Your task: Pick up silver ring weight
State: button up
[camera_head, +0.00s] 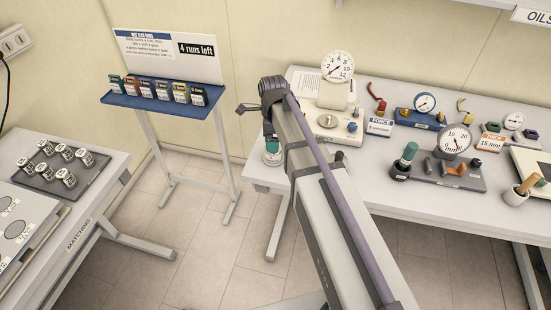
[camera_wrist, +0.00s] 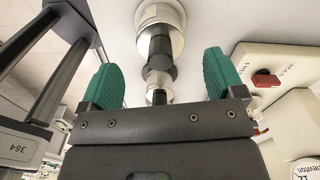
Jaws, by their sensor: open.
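My gripper (camera_wrist: 162,72) is open, with green finger pads apart. In the camera_wrist view a stack of round silver and dark metal parts stands between and ahead of the fingers. It has a wide silver ring (camera_wrist: 160,14) at the top of the picture, a dark neck, then a smaller silver part (camera_wrist: 159,80) nearer me. I cannot tell which part is the ring weight. No contact with the pads is visible. In the camera_head view my gripper (camera_head: 272,150) is at the left end of the right-hand table (camera_head: 262,175), and the stack cannot be made out.
A white device with a red part (camera_wrist: 265,79) is close beside the right finger. A dial gauge (camera_head: 337,66) stands to the right on the table, with more gauges beyond. A blue-shelved stand (camera_head: 150,101) and a table with jars (camera_head: 75,210) are at left.

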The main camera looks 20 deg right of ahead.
jog(key=shift+a+f, duration=0.1)
jog(key=shift+f, duration=0.45)
notch_tip(320, 180, down, 5)
jog(key=b, duration=0.5)
jog(key=shift+f, duration=0.2)
jog(key=shift+r, duration=0.25)
jog(key=c, duration=1.6)
jog(key=shift+o, duration=0.2)
notch_tip(320, 180, up, 10)
jog(key=p, duration=1)
jog(key=shift+r, duration=0.15)
